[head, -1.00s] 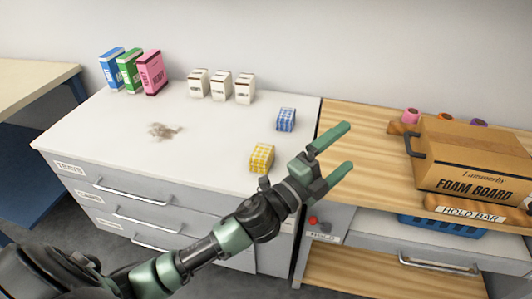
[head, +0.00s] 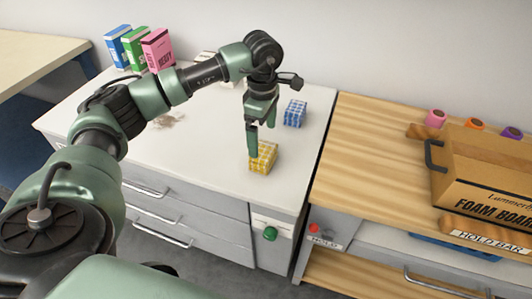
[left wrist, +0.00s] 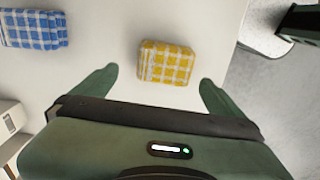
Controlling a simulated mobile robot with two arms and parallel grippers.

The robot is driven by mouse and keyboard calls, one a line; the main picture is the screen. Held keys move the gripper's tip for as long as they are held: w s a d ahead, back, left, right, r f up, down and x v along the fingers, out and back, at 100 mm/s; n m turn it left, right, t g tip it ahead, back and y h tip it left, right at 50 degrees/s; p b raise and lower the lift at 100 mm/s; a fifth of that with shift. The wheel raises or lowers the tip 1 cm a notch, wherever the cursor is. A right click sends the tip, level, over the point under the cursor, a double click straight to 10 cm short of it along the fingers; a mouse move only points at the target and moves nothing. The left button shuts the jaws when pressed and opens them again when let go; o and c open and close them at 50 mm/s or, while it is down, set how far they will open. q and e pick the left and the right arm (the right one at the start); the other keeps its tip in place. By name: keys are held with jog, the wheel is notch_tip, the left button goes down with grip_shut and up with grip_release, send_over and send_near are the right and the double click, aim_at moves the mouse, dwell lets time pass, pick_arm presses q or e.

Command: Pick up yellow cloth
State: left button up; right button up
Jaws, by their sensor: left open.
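The yellow checked cloth (head: 264,160) lies folded on the white counter near its front right edge. It also shows in the left wrist view (left wrist: 167,62), ahead of the fingers and about centred between them. My left gripper (head: 260,138) points down over the cloth, open and empty. One finger hides part of the cloth in the head view, and I cannot tell whether they touch there. In the left wrist view the open fingers (left wrist: 158,85) stand to either side with the cloth beyond their tips. My right gripper is not in view.
A blue checked cloth (head: 295,113) lies just behind the yellow one. Blue, green and pink boxes (head: 158,50) stand at the back left. A crumpled brown patch (head: 168,119) lies mid-counter. A foam board box (head: 485,170) stands on the wooden bench at right.

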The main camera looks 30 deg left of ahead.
aim_at(263, 149)
pick_arm(q)
jog(key=f, duration=0.2)
jog(key=f+p, duration=0.1)
jog(key=f, duration=0.4)
jog(key=shift+s+d, duration=0.2)
jog(key=shift+s, duration=0.1)
jog(key=c, duration=1.3)
